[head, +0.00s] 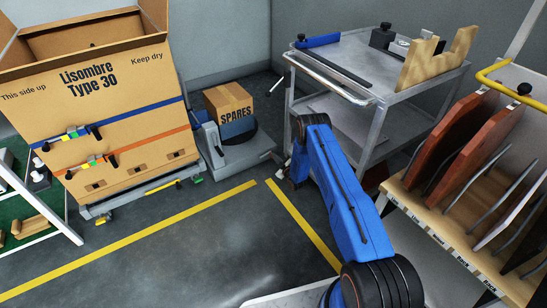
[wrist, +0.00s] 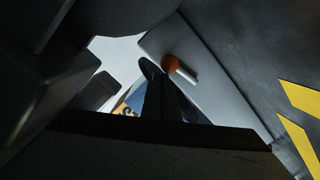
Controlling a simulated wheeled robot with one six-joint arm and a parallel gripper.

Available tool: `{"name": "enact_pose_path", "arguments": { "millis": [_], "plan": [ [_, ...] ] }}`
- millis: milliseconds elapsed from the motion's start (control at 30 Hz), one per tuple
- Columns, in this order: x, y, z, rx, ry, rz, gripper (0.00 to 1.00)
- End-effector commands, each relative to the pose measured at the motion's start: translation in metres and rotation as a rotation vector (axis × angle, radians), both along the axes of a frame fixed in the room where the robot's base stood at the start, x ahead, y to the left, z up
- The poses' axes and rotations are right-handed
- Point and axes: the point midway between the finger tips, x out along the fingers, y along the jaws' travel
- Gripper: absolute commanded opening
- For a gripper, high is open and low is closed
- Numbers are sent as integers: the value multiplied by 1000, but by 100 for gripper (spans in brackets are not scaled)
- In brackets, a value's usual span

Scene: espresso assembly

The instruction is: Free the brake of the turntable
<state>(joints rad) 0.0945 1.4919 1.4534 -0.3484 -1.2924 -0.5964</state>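In the wrist view, a grey plate (wrist: 215,95) bears an orange-red ball knob (wrist: 170,63) on a short pale stem, possibly the brake handle. The knob is not distinguishable in the head view. My gripper (wrist: 155,90) shows as dark, shadowed shapes, with one rounded tip close to the knob in the picture. Contact and finger opening cannot be told. In the head view, my blue arm largely hides my gripper, near the base's right side.
A large open carton (head: 105,105) marked Lisombre Type 30 stands strapped on a wheeled platform at left. A grey cart (head: 375,85) stands behind my arm. A rack with brown boards (head: 450,150) is at right. Yellow-lined floor (head: 190,260) in front is clear.

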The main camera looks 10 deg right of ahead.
Motion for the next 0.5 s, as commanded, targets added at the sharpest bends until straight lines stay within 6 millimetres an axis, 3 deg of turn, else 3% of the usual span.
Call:
{"name": "enact_pose_path", "arguments": {
  "millis": [500],
  "plan": [
    [2,-7,-13,-1,1,-2,0]
  ]
}}
